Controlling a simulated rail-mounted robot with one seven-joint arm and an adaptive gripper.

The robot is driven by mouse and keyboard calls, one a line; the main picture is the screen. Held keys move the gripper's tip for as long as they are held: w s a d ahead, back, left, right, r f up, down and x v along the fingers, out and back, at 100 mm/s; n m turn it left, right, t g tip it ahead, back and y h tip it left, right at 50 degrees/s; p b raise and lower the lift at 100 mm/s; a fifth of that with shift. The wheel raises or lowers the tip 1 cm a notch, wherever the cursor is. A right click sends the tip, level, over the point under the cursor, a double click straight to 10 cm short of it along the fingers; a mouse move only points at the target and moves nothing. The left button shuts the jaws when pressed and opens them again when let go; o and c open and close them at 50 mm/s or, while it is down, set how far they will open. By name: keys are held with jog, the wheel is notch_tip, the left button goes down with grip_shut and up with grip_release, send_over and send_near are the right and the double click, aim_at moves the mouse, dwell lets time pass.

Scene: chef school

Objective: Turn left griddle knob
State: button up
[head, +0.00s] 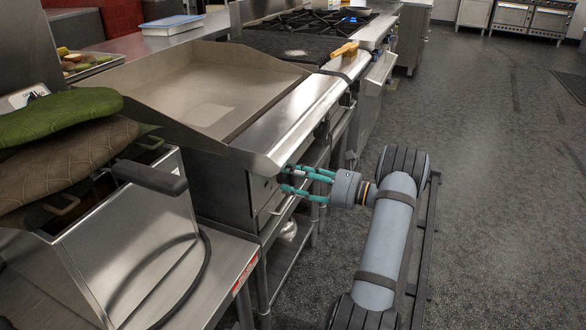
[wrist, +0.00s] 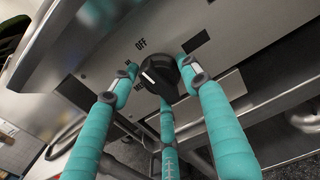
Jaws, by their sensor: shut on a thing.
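A black knob (wrist: 157,76) with a white line sits on the griddle's steel front panel in the wrist view, below the word OFF. My gripper (wrist: 159,82) has teal fingers with grey joints and is shut around the knob, with fingertips at its left, right and lower sides. In the head view my gripper (head: 285,180) reaches the front of the griddle (head: 215,85) under its front ledge. The knob is hidden there by the fingers and the ledge.
A steel fryer (head: 150,245) with oven mitts (head: 70,140) on it stands left of the griddle. A stove (head: 300,30) stands beyond the griddle. A steel shelf (head: 290,245) lies beneath. The floor (head: 480,180) at the right is clear.

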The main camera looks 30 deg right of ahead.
jog(key=shift+r+m+p, duration=0.2)
jog(key=shift+m+p, duration=0.2)
jog(key=shift+m, duration=0.1)
jog(key=o, duration=0.8)
jog(key=shift+o, duration=0.2)
jog(key=v, duration=1.2)
jog(key=shift+w+a, duration=0.15)
